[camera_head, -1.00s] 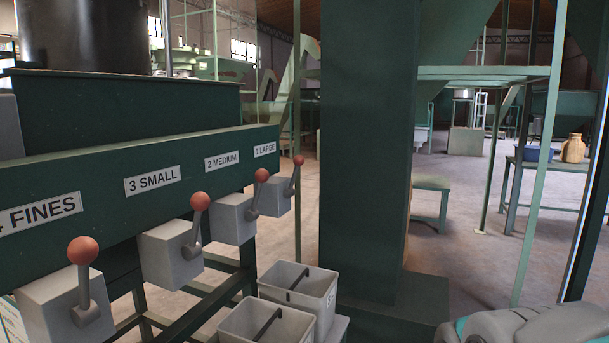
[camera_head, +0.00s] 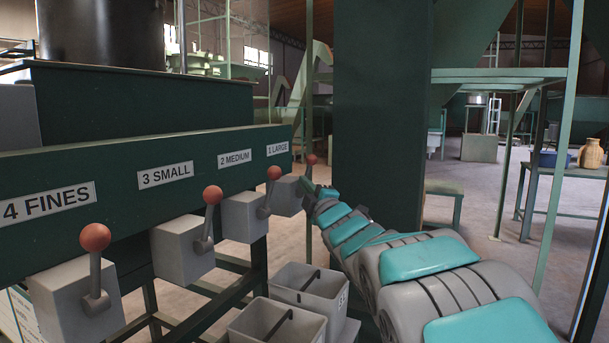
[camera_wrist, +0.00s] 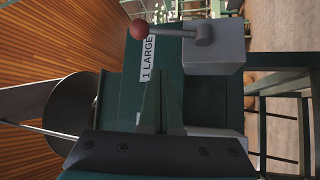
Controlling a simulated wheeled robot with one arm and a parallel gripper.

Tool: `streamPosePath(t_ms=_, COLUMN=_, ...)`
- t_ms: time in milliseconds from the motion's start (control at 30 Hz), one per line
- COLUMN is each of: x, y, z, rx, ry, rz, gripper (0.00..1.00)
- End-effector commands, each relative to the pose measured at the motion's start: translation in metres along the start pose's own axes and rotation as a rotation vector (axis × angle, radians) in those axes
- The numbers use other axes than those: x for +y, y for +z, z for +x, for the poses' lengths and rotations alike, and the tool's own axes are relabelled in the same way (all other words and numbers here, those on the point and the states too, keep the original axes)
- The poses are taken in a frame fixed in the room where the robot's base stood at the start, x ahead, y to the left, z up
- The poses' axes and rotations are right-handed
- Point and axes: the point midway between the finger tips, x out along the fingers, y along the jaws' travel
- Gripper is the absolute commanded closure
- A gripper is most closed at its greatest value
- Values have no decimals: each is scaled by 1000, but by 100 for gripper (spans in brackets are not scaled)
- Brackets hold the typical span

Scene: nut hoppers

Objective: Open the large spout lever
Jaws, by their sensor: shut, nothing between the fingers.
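The large spout lever has a red ball knob (camera_head: 311,159) and a grey arm, and stands upright on its grey box (camera_head: 289,196) under the "1 LARGE" label (camera_head: 277,148). In the wrist view, turned sideways, the lever's red ball (camera_wrist: 139,29) lies left of its pivot on the grey box (camera_wrist: 214,48). My gripper (camera_head: 309,187) is at the far end of the row, just right of this lever in the head view. In the wrist view my gripper (camera_wrist: 157,80) is shut and empty, pointing toward the lever, with a visible gap between them.
Similar levers for medium (camera_head: 274,174), small (camera_head: 212,196) and fines (camera_head: 95,238) stand upright along the green hopper beam (camera_head: 120,175). Grey bins (camera_head: 305,288) sit below. A green column (camera_head: 380,110) stands behind my arm.

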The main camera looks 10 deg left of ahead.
Motion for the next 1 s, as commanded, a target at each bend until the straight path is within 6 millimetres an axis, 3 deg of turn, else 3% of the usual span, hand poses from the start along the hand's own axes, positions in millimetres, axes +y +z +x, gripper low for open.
streamPosePath(t_ms=467, x=1, y=-3, z=6, rx=9, ry=6, rz=-5, gripper=100)
streamPosePath(t_ms=1000, x=2, y=-3, z=73, rx=8, ry=5, rz=-3, gripper=100)
